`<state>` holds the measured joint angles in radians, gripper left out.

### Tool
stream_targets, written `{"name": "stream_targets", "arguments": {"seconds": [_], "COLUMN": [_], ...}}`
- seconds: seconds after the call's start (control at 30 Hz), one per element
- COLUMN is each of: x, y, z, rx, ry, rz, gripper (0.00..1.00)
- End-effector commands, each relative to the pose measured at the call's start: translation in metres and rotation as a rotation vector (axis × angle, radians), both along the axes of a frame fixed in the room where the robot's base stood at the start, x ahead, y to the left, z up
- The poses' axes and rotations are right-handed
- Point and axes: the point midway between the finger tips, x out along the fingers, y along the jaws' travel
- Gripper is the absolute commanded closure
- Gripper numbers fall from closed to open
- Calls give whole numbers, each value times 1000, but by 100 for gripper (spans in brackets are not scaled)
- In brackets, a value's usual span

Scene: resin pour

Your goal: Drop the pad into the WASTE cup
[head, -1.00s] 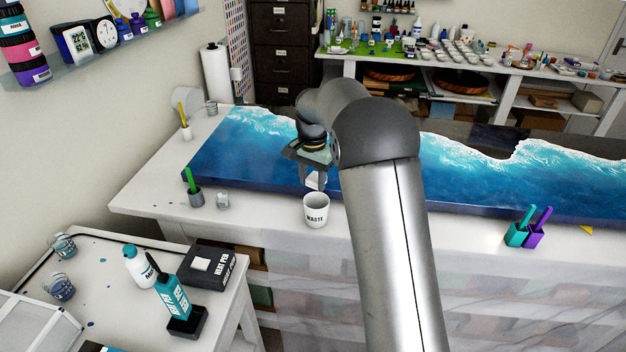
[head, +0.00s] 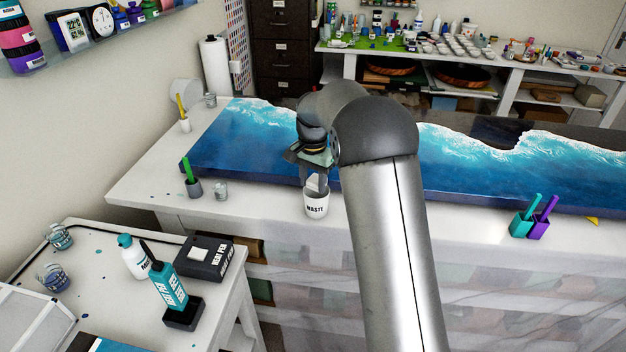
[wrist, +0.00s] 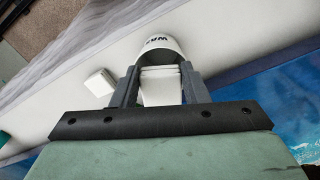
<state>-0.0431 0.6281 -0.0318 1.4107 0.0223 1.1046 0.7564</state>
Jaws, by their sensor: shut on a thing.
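The white WASTE cup (head: 316,208) stands upright on the front edge of the white workbench, before the blue resin panel. My gripper (head: 316,184) points down right over the cup's mouth. It is shut on a small white pad (wrist: 162,86), held between the two grey fingers. In the wrist view the WASTE cup (wrist: 160,44) shows just beyond the fingertips, and the pad overlaps its opening. I cannot tell whether the pad's lower end is below the rim.
The resin panel (head: 240,150) lies behind. Teal and purple holders (head: 522,224) stand at right. A side table (head: 110,270) holds bottles and a box.

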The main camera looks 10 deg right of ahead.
Motion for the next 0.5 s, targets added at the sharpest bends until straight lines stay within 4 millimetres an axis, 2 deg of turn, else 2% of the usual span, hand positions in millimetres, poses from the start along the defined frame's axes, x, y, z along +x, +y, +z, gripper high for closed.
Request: {"name": "stream_targets", "arguments": {"seconds": [0.17,0.2,0.27,0.5], "x": [0,0,0,0], "y": [0,0,0,0], "z": [0,0,0,0], "rx": [0,0,0,0], "ry": [0,0,0,0], "rz": [0,0,0,0], "gripper": [78,51,34,34]}}
